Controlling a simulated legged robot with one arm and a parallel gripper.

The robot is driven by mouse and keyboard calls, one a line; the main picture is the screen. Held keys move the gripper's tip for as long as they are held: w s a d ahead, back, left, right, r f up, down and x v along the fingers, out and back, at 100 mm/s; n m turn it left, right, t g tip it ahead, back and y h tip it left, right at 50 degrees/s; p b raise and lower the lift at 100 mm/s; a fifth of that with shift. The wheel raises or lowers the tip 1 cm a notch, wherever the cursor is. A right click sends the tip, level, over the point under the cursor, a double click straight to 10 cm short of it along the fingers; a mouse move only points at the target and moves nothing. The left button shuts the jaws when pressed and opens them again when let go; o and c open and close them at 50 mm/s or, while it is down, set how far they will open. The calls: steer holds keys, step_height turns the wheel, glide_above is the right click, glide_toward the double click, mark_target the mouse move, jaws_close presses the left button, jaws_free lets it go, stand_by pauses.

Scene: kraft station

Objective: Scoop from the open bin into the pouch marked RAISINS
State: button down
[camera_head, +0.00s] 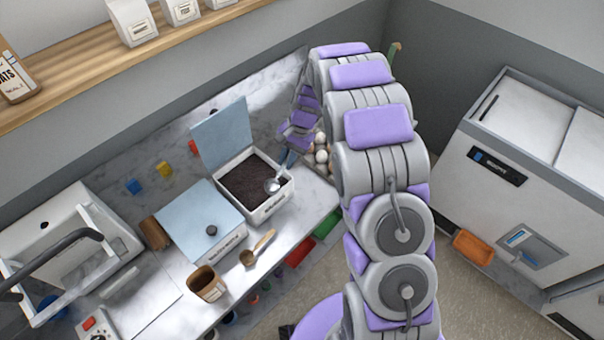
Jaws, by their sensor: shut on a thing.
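The open bin (267,210) is white with a light-blue lid (222,133) raised at its back, and holds dark contents. My gripper (290,152) is at the bin's right back edge, partly hidden by my arm. It is shut on a metal scoop (272,185), whose bowl is over the dark contents near the bin's right side. I cannot tell whether the bowl touches them or holds any. A brown pouch (207,284) stands open-topped at the counter's front edge. Its pale label is too small to read, so I cannot tell whether it says RAISINS.
A closed bin with a light-blue lid (200,222) stands left of the open one. A wooden-handled spoon (258,247) lies in front. White round things (321,150) are behind my arm. A white machine (70,240) stands left; a shelf (120,58) runs above.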

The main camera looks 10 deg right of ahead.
steer(key=w+a+r+n+p, duration=0.2)
steer(key=w+a+r+p, duration=0.2)
steer(key=w+a, duration=0.3)
steer(key=shift+a+r+n+h, duration=0.15)
steer(key=shift+a+n+h, duration=0.25)
steer(key=shift+a, duration=0.4)
steer(key=shift+s+b, duration=0.15)
steer(key=shift+b, duration=0.2)
steer(key=shift+s+a+f+t+h+b, duration=0.5)
steer(key=shift+s+f+t+h+b, duration=1.25)
steer(key=shift+f+b, duration=3.25)
steer(key=w+d+r+g+y+p, duration=0.1)
steer(key=w+r+g+y+p, duration=0.2)
steer(key=r+p, duration=0.7)
steer(key=shift+w+g+y, duration=0.35)
steer(key=shift+w+g, duration=0.05)
steer(key=shift+g, duration=0.05)
steer(key=shift+d, duration=0.1)
